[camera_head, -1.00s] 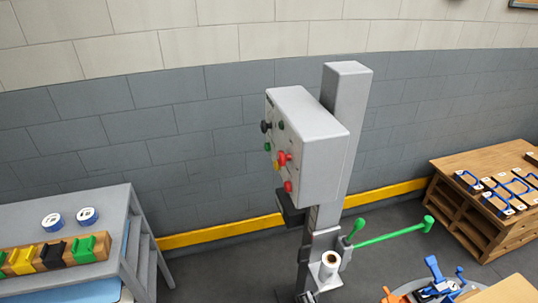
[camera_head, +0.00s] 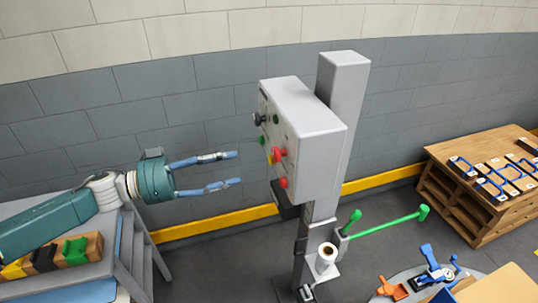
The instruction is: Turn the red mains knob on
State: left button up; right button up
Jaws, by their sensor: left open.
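A grey control box (camera_head: 310,150) is mounted on a grey post. Its left-facing panel carries a larger red knob (camera_head: 280,154) with a bit of yellow beside it, and a smaller red control (camera_head: 283,182) lower down. I cannot tell for sure which red one is the mains knob, nor read its setting. My left gripper (camera_head: 238,168) is open and empty, left of the panel. Its two blue fingers point right, toward the red controls, and look apart from them. My right gripper is not in view.
The panel also has a black knob (camera_head: 259,119) and green buttons. A green lever (camera_head: 390,225) sticks out right of the post. At left, a grey table (camera_head: 128,250) holds a wooden block with coloured pieces. A wooden bench (camera_head: 455,215) stands at right.

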aim_at(274, 156)
pick_arm(q)
jog(key=p+x, duration=0.1)
jog(key=x, duration=0.4)
jog(key=p+x, duration=0.2)
jog(key=x, duration=0.3)
jog(key=shift+s+r, duration=0.2)
jog(key=shift+w+d+f, duration=0.1)
jog(key=shift+d, duration=0.3)
jog(key=shift+c, duration=0.3)
jog(key=c, duration=1.1)
